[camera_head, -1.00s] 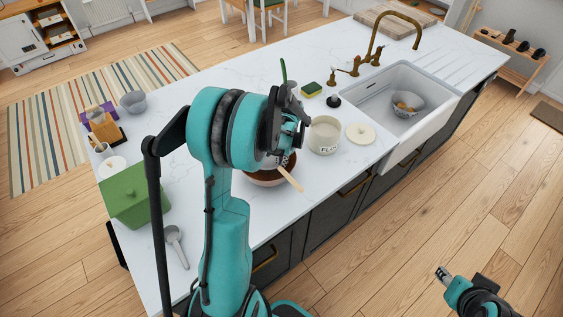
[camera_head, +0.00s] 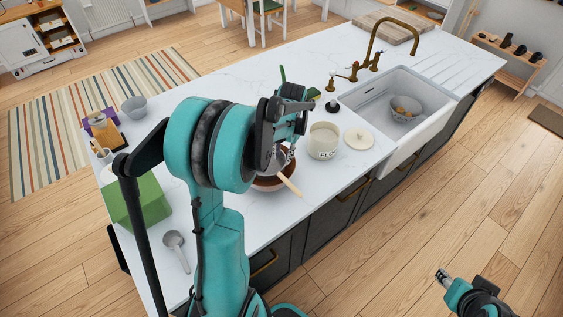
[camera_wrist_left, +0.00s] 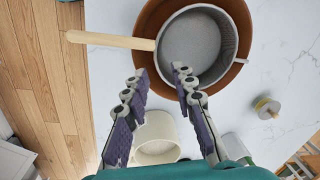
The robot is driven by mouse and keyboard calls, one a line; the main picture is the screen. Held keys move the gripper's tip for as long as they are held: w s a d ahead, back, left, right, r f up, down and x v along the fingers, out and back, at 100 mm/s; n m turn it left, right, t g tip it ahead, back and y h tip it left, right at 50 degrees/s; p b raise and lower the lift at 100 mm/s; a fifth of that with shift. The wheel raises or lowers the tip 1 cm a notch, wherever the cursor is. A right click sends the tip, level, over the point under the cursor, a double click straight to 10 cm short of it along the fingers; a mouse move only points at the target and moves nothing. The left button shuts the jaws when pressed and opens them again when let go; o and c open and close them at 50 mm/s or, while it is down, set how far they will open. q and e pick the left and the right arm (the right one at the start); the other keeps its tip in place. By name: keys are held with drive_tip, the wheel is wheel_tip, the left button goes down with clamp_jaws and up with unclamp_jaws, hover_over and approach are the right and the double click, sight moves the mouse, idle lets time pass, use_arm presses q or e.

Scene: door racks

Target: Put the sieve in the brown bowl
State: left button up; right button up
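The sieve (camera_wrist_left: 198,42), grey with a pale wooden handle (camera_wrist_left: 112,40), rests inside the brown bowl (camera_wrist_left: 243,22) in the left wrist view, its handle reaching out over the rim. In the head view, the bowl (camera_head: 262,186) stands near the counter's front edge, and the sieve's handle (camera_head: 290,184) sticks out toward the front. My left gripper (camera_wrist_left: 160,72) is open and empty, its fingers apart near the bowl's rim. In the head view, my left gripper (camera_head: 291,143) is above the bowl and partly hides the sieve. My right gripper (camera_head: 443,275) is off the counter, too small to read.
A cream flour canister (camera_head: 322,142) stands right of the bowl, its lid (camera_head: 359,139) beside it. The white sink (camera_head: 430,118) holds a grey colander (camera_head: 405,107). A green box (camera_head: 137,203) and a grey ladle (camera_head: 175,245) are at the left.

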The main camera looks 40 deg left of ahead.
use_arm(q)
drive_tip(key=s+d+r+t, duration=0.4)
drive_tip(key=s+d+r, duration=0.2)
drive_tip(key=d+r, duration=0.55)
drive_tip(key=s+d+f+m+t+h, duration=0.1)
drive_tip(key=s+d+t, duration=0.2)
drive_tip(key=s+d, duration=0.4)
drive_tip(key=shift+d+f, duration=0.3)
drive_tip(key=shift+d, duration=0.35)
